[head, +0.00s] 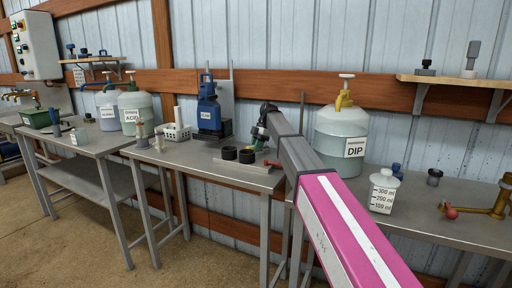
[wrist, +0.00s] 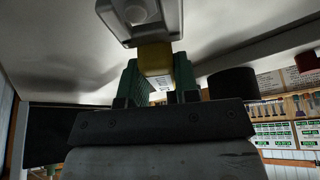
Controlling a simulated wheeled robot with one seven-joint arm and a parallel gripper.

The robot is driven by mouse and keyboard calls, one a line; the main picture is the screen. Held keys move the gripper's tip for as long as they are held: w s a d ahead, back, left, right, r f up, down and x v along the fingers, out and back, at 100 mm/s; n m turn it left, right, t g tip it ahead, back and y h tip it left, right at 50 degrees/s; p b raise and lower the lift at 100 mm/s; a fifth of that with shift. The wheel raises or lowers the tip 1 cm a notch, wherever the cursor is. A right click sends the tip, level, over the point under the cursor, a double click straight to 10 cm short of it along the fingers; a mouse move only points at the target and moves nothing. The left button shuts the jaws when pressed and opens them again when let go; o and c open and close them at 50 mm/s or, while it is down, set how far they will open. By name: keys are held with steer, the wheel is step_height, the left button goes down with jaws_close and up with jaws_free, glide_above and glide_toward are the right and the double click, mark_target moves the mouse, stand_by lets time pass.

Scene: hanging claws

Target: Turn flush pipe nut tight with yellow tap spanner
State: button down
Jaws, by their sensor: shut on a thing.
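My gripper (wrist: 155,80) has green fingers, shut on a yellow handle (wrist: 156,60), which I take as the yellow tap spanner. A pale grey metal piece (wrist: 168,35) with an opening and a round light part inside sits just beyond the yellow part in the wrist view. I cannot tell whether it is the spanner's head or whether it is around a nut. In the head view my gripper (head: 260,138) is over the back of the middle bench, and my arm hides most of what is there. I cannot make out the flush pipe nut in either view.
The DIP container (head: 342,135) and a measuring bottle (head: 383,191) stand right of my arm.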

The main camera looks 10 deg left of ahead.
steer(key=shift+w+d, duration=0.3)
steer(key=shift+d, duration=0.15)
stand_by(0.5)
steer(key=shift+w+a+m+t, duration=0.15)
steer(key=shift+w+m+t, duration=0.1)
steer(key=shift+m, duration=0.35)
steer(key=shift+w+a+m+t, duration=0.15)
steer(key=shift+w+m, duration=0.05)
steer(key=shift+m, duration=0.4)
steer(key=shift+w+m+y, duration=0.1)
steer(key=shift+m+y, duration=0.2)
steer(key=shift+w+a+m+t, duration=0.15)
steer(key=shift+w+m+t, duration=0.35)
steer(key=shift+m, duration=0.4)
